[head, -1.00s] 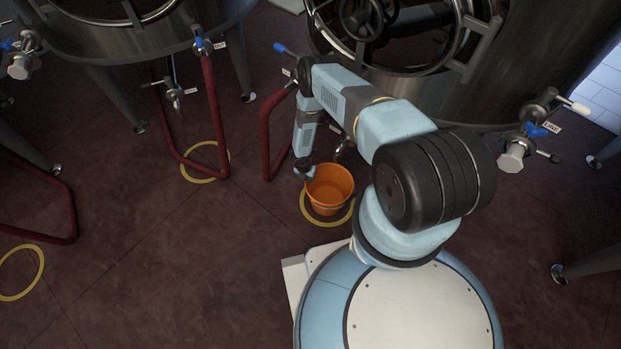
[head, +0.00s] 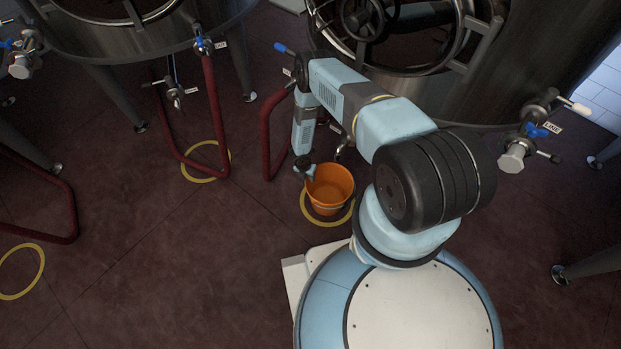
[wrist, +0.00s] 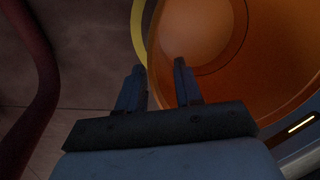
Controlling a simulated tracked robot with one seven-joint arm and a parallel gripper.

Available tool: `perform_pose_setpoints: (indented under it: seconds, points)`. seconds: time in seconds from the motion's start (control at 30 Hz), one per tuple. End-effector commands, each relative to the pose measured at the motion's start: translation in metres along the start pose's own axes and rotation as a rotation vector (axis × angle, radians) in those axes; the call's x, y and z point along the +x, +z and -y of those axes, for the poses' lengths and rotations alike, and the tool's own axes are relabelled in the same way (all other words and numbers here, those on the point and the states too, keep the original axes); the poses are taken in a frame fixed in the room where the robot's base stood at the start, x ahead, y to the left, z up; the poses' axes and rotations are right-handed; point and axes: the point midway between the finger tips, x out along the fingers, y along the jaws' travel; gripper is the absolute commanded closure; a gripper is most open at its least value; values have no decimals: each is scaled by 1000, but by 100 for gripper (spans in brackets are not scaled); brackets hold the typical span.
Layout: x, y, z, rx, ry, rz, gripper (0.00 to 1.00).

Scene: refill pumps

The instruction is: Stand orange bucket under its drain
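The orange bucket (head: 330,188) stands upright on the floor over the yellow ring (head: 308,212); ring shows at its left and front. A metal drain spout (head: 345,147) hangs just behind the bucket's far rim, partly hidden by my arm. My gripper (head: 309,178) is at the bucket's left rim. In the wrist view the fingers (wrist: 158,82) are apart, with the rim of the bucket (wrist: 215,60) running between them: one finger is over the inside, the other outside. I see a gap beside the rim. The bucket looks empty.
A red hose (head: 266,140) loops on the floor left of my gripper, and another (head: 213,110) further left. More yellow rings (head: 205,178) lie at left. Steel tanks (head: 500,75) on legs stand behind. Floor in front of the left hoses is clear.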

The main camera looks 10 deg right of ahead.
Motion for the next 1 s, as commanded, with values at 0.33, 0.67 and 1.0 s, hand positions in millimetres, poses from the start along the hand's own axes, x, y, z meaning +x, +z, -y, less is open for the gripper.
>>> perform_pose_setpoints:
  seconds: [0.33,0.67,1.0]
  points:
    - [-53,1,0,0,0,0,65]
    - [-95,1,1,1,-1,0,65]
    - [-106,1,1,2,-1,-1,65]
